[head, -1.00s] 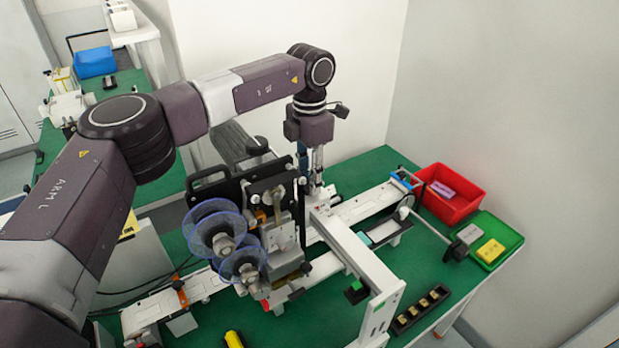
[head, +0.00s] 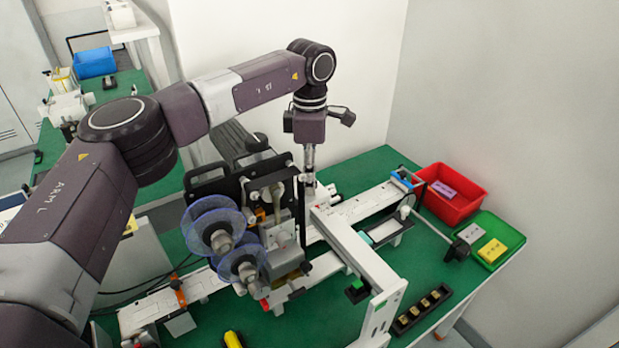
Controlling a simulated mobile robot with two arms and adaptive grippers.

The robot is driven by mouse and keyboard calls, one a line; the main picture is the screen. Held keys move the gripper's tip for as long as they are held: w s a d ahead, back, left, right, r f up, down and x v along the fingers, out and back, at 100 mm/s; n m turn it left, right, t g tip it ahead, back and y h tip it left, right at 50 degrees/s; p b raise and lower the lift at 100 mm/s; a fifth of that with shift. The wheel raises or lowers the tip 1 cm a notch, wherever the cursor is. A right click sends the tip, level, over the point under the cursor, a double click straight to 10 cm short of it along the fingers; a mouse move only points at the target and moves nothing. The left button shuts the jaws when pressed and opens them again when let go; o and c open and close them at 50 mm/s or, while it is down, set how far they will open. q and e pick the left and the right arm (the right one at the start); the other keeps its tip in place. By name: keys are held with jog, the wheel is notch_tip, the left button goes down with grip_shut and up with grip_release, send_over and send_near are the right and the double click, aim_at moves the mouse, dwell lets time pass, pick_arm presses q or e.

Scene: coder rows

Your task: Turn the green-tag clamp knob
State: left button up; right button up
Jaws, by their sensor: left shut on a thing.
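My left gripper (head: 309,182) points straight down at the back of the coder machine (head: 277,230), close to the white rail. Its fingers are seen edge-on and are shut on a small part at the rail, which looks like the clamp knob. The knob itself and any green tag on it are hidden by the fingers and the machine's black plate. My right gripper is not in view.
A red bin (head: 462,208) and a green tray (head: 514,240) stand at the right. A black holder with several brass pieces (head: 421,310) lies at the front right. Blue film reels (head: 205,222) stick out on the machine's left. Walls close the back and right.

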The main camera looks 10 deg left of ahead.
pick_arm(q)
jog(key=m, duration=1)
jog(key=shift+s+m, duration=0.1)
jog(key=shift+m, duration=2)
jog(key=o, duration=1.1)
jog(key=shift+o, duration=0.2)
notch_tip(320, 180, up, 12)
jog(key=shift+r, duration=0.1)
